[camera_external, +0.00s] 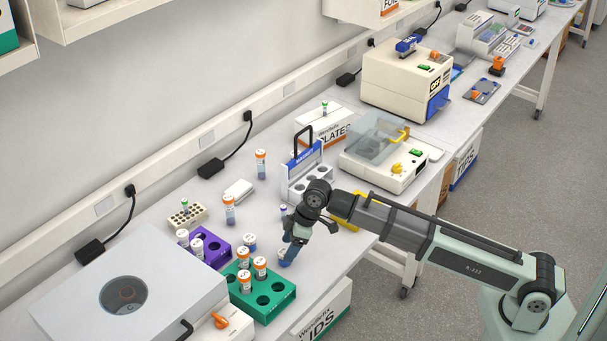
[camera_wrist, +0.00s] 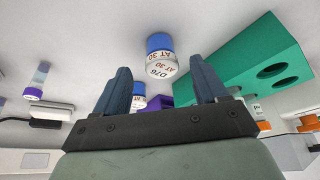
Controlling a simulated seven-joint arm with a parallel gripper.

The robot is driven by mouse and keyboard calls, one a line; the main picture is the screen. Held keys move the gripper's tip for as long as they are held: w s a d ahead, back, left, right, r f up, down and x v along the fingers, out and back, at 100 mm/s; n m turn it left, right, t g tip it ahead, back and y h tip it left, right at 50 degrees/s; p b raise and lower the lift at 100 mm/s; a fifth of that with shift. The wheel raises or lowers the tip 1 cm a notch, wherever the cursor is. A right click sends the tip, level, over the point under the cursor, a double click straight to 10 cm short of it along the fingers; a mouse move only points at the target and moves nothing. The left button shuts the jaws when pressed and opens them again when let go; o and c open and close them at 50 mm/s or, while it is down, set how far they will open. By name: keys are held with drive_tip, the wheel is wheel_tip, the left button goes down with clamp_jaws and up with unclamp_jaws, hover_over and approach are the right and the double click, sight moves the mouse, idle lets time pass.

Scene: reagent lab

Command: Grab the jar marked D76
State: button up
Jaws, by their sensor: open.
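The jar marked D76 (camera_wrist: 161,62) has a blue cap and a white label with dark print. In the wrist view it lies ahead of my gripper (camera_wrist: 162,82), between the lines of its two blue-grey fingers and apart from them. My gripper is open with nothing held. In the external view my gripper (camera_external: 292,247) points down over the bench, beside a blue-and-white jar (camera_external: 284,262) partly hidden by the fingers; its marking cannot be read there. A second blue-capped jar (camera_external: 250,243) stands to the left; one also shows between the fingers in the wrist view (camera_wrist: 139,101).
A green rack (camera_external: 272,302) with orange-capped jars stands close to the left front. A purple rack (camera_external: 216,258) is behind it. A white centrifuge (camera_external: 70,300) fills the left end. A blue-and-white tube holder (camera_external: 297,187) stands behind my gripper.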

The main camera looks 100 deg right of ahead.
sight(281, 252)
drive_tip(key=shift+x, duration=2.2)
drive_tip(key=shift+a, duration=0.15)
drive_tip(key=shift+c, duration=0.3)
drive_tip(key=c, duration=1.1)
